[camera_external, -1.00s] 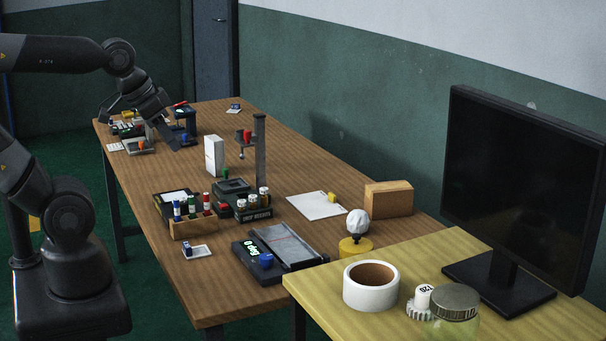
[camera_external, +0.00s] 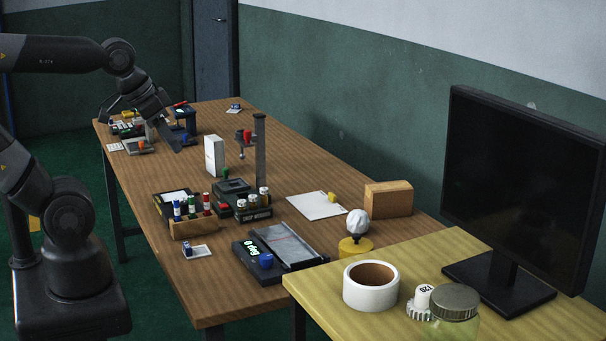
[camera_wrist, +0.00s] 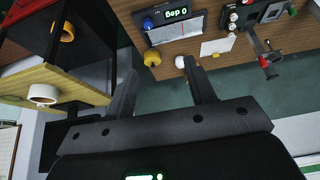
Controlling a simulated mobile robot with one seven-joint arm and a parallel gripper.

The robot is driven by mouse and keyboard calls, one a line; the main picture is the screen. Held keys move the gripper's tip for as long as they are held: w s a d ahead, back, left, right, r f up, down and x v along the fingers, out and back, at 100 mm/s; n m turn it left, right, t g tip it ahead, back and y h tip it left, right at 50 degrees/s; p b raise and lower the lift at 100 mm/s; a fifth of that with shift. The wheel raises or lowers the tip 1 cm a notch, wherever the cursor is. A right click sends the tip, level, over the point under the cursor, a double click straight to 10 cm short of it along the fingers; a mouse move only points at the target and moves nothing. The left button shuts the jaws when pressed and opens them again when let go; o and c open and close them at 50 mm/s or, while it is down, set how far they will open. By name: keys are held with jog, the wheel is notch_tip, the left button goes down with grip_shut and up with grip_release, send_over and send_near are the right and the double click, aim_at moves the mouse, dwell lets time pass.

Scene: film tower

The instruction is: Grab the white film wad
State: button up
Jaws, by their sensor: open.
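The white film wad (camera_external: 358,222) is a crumpled white ball at the near end of the brown table. It sits on or just above a yellow round base (camera_external: 355,248). In the wrist view the wad (camera_wrist: 180,62) shows small, just left of the right fingertip and partly beside it. A yellow round thing (camera_wrist: 152,58) is near it, between the fingers. My gripper (camera_wrist: 158,68) is open and empty. In the external view my gripper (camera_external: 140,130) shows at the upper left, over the far end of the table in the picture, well away from the wad.
A tan block (camera_external: 388,199) stands behind the wad and a scale with a "0 deg" display (camera_external: 262,262) lies to its left. A yellow table (camera_external: 480,280) with a tape roll (camera_external: 370,287), a jar (camera_external: 455,302) and a monitor (camera_external: 520,200) is at the right.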

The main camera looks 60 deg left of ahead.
jog(key=o, duration=0.6)
